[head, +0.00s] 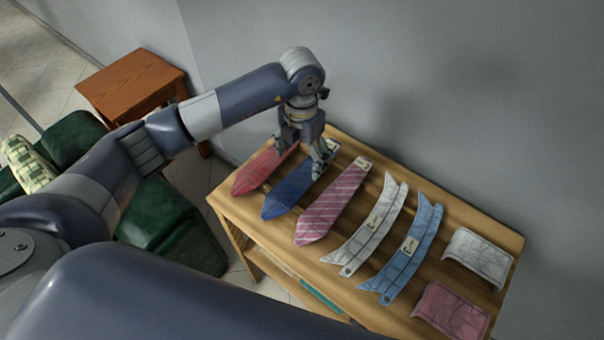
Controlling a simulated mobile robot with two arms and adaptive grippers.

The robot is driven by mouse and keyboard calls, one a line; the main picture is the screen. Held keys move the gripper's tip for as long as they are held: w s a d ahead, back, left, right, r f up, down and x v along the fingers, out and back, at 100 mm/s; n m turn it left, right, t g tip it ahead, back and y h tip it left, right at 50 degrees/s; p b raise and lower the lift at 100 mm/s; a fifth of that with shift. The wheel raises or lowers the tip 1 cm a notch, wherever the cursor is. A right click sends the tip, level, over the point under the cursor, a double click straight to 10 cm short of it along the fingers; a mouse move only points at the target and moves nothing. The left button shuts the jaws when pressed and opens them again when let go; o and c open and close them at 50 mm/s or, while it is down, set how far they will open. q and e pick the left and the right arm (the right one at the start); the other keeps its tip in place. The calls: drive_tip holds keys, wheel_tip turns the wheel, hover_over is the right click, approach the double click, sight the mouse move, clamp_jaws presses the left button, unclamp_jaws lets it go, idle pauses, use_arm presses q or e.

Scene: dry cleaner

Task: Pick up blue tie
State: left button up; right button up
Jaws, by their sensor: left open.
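The blue tie (285,198) lies flat on the wooden table, between a red tie (262,170) and a pink striped tie (332,204). That gripper comes in from the left, points down and is open over the upper part of the blue tie. One finger is near the red tie and the other is on the side of the striped tie. I cannot tell whether the fingers touch the tie or the tabletop. My right gripper does not show.
The wooden table (398,178) stands against a grey wall. To the right lie a white collar (372,232), a blue collar (408,258), a white cuff (478,256) and a pink cuff (450,310). A small brown side table (130,82) and a green chair (160,215) stand at the left.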

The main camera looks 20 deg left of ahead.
sight(302, 176)
use_arm(q)
drive_tip(key=f, duration=0.1)
drive_tip(key=f+p, duration=0.1)
drive_tip(key=f, duration=0.3)
drive_tip(key=shift+s+d+p, duration=0.1)
drive_tip(key=shift+s+p, duration=0.15)
drive_tip(key=shift+p, duration=0.15)
drive_tip(key=shift+f, duration=0.15)
drive_tip(key=shift+c, duration=0.4)
drive_tip(key=c, duration=1.1)
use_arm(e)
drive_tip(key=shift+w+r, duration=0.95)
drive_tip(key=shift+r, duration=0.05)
